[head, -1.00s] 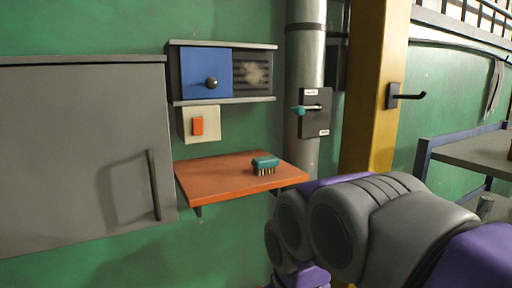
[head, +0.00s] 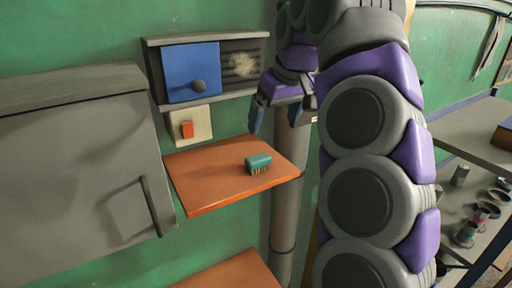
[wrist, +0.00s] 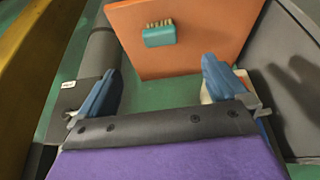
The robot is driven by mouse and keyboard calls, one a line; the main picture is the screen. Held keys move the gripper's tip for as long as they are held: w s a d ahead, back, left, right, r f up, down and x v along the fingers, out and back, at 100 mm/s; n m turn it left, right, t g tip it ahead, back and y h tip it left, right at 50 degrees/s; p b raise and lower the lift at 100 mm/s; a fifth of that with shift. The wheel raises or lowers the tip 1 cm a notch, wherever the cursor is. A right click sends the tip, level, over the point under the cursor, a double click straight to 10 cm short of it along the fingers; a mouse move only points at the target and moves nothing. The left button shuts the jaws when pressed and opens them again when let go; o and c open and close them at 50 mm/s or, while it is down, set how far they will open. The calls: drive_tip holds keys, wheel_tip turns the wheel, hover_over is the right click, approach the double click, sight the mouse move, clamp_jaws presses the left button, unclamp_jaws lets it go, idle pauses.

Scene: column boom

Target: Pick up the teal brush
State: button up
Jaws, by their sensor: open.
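In the wrist view the brush (wrist: 159,35) shows on the orange shelf (wrist: 205,50), beyond the gap between the open fingers (wrist: 160,85).
A grey cabinet (head: 75,170) with a bar handle is left of the shelf. A box with a blue sliding door (head: 190,72) and a red switch (head: 187,130) are above it. A grey pipe (head: 288,190) runs beside it. Another orange surface (head: 235,272) is below.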

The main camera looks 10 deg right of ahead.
drive_tip(key=b, duration=0.2)
approach(259, 157)
drive_tip(key=x, duration=0.3)
drive_tip(key=p+x, duration=0.1)
drive_tip(key=x, duration=0.1)
drive_tip(key=shift+s+d+f, duration=0.1)
drive_tip(key=shift+s+f, duration=0.1)
drive_tip(key=shift+f, duration=0.05)
drive_tip(key=shift+w+p+x, duration=0.15)
drive_tip(key=shift+p+x, duration=0.3)
drive_tip(key=shift+x, duration=0.9)
drive_tip(key=shift+w+p+x, duration=0.1)
drive_tip(key=shift+p+x, duration=0.3)
drive_tip(key=shift+x, duration=1)
drive_tip(key=shift+r, duration=0.15)
drive_tip(key=shift+s, duration=0.1)
drive_tip(key=c, duration=1.1)
drive_tip(key=shift+r, duration=0.1)
